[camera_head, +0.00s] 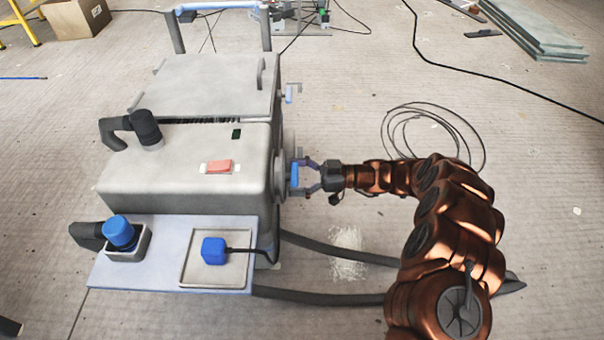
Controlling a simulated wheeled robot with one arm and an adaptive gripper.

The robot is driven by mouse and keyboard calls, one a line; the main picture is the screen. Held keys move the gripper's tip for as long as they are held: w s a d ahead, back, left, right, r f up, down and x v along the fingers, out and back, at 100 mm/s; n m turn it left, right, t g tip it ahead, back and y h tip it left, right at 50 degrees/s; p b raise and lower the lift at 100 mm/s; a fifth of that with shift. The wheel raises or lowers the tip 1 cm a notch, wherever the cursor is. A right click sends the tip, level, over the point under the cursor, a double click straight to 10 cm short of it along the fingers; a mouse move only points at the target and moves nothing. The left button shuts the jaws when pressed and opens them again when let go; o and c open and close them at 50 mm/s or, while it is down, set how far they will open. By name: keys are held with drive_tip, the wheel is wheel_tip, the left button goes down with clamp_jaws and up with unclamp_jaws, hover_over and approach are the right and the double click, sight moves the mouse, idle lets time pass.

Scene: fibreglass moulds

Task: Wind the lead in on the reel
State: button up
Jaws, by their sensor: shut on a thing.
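A pale grey machine (190,175) stands left of centre. On its right side is a round disc, seen nearly edge-on, which looks like the reel (287,160). A blue handle (294,178) sticks out from it. My gripper (298,177) reaches in from the right and is shut on this handle, one finger above and one below. A blue plug (213,250) lies in a shallow tray (188,282) on the machine's front shelf. Its black lead (245,250) runs right and up around the machine's corner toward the reel. The lead on the reel is hidden.
A blue-capped fitting (119,232) stands on the shelf (110,272). Dark hoses (330,298) run along the floor below my arm. A loose cable coil (470,135) lies at the right. Stacked sheets (535,30) and a cardboard box (78,18) stand far back.

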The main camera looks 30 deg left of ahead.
drive_tip(key=shift+n, duration=0.4)
drive_tip(key=o, duration=1.3)
drive_tip(key=v, duration=1.2)
